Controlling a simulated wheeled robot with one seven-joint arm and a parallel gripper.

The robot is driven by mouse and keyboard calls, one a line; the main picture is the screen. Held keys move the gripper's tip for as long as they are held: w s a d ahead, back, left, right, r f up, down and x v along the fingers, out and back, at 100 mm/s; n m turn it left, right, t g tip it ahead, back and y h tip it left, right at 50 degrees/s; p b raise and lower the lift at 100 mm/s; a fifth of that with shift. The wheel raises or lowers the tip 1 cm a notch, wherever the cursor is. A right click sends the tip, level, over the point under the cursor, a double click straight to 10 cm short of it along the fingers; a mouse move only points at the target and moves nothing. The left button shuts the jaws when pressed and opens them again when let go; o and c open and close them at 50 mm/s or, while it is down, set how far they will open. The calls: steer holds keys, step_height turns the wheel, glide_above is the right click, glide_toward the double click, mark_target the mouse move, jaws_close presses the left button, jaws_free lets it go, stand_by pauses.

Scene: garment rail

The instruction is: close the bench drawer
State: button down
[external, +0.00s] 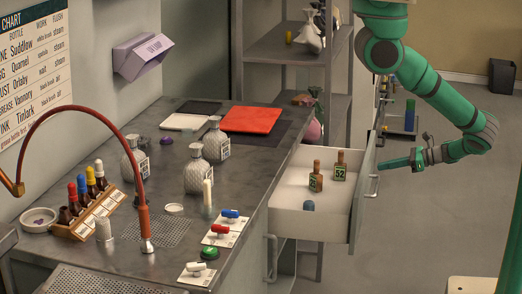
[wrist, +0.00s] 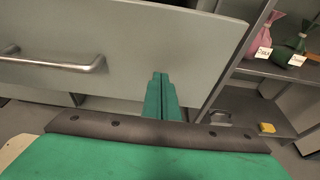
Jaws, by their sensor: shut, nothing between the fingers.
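The bench drawer (external: 297,222) stands pulled out from the right side of the bench. Two brown bottles and a small blue-grey item lie or stand inside it. Its front panel (external: 362,195) carries a metal handle (external: 373,186), and the handle also shows at the left in the wrist view (wrist: 50,64). My gripper (external: 384,166) is shut and empty, pointing left at the far part of the drawer front. In the wrist view my gripper (wrist: 160,78) has its fingertips in front of the panel, right of the handle. I cannot tell whether they touch it.
The bench top (external: 165,215) holds several flasks, a dropper rack (external: 88,214), a red mat (external: 251,120) and valve plates. A metal shelf unit (external: 285,48) stands behind the drawer. Open floor (external: 420,225) lies to the right of the drawer.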

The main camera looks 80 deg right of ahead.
steer(key=shift+w, duration=0.9)
steer(key=w, duration=2.7)
steer(key=shift+w, duration=0.15)
steer(key=shift+w+a+r, duration=0.1)
steer(key=shift+w, duration=0.15)
steer(key=shift+s, duration=0.1)
steer(key=s, duration=0.5)
steer(key=shift+s+d, duration=0.2)
steer(key=shift+s, duration=0.15)
steer(key=v, duration=0.9)
